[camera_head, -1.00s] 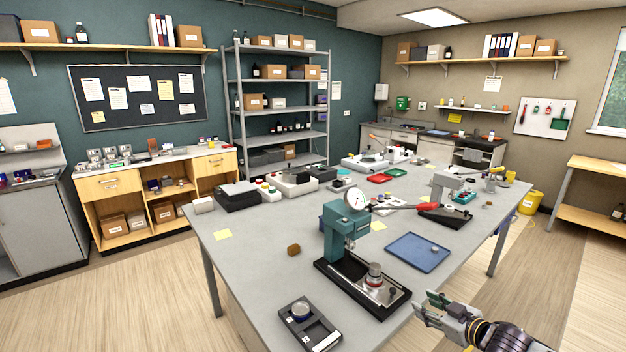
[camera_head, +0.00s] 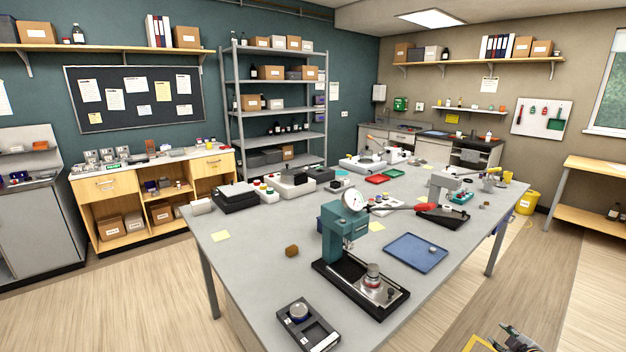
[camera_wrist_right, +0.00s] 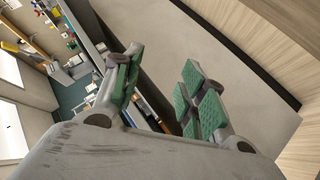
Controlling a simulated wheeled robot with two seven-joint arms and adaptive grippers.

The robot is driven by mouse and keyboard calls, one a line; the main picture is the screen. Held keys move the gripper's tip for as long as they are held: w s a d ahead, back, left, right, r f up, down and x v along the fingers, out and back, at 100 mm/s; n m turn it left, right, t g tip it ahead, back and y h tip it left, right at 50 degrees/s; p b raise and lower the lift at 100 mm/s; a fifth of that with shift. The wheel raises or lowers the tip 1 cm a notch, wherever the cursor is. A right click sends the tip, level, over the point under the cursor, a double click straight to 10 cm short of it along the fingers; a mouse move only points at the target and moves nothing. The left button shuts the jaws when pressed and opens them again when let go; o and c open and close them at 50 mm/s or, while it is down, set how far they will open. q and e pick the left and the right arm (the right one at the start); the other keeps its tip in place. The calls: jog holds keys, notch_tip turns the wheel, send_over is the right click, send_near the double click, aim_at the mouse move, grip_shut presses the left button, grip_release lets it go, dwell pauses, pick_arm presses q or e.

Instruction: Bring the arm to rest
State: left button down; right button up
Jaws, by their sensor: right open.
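My right gripper (camera_head: 508,338) shows only in part at the bottom right edge of the head view, low and clear of the table's right side. In the right wrist view my right gripper (camera_wrist_right: 163,85) has its two green-padded fingers apart, with nothing between them. The rest of the right arm is cut off by the frame in the head view. My left gripper is in neither view.
The grey table (camera_head: 262,262) holds a teal press with a dial (camera_head: 337,228), a blue tray (camera_head: 415,253) and a black device (camera_head: 308,325) near its front. Bare wooden floor (camera_head: 545,290) lies to the table's right.

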jog(key=s+d+f+m+g+h, duration=0.1)
jog(key=s+d+f+g, duration=0.1)
jog(key=s+f, duration=0.85)
jog(key=s+d+f+m+g+h, duration=0.15)
jog(key=s+f, duration=0.55)
jog(key=f, duration=0.7)
jog(key=s+a+f+m+g+y, duration=0.1)
jog(key=s+a+f+g, duration=0.1)
jog(key=s+a+f, duration=0.45)
jog(key=s+a+f+g+y, duration=0.1)
jog(key=s+a+f+g, duration=0.15)
jog(key=s+f, duration=0.55)
jog(key=s+a+f+m+g+y, duration=0.1)
jog(key=s+a+f, duration=0.3)
jog(key=s+a, duration=0.6)
jog(key=s+a+f+m+g+y, duration=0.1)
jog(key=s+a+f, duration=0.3)
jog(key=s+a, duration=0.7)
jog(key=a+y, duration=0.1)
jog(key=a, duration=0.8)
jog(key=shift+s, duration=0.2)
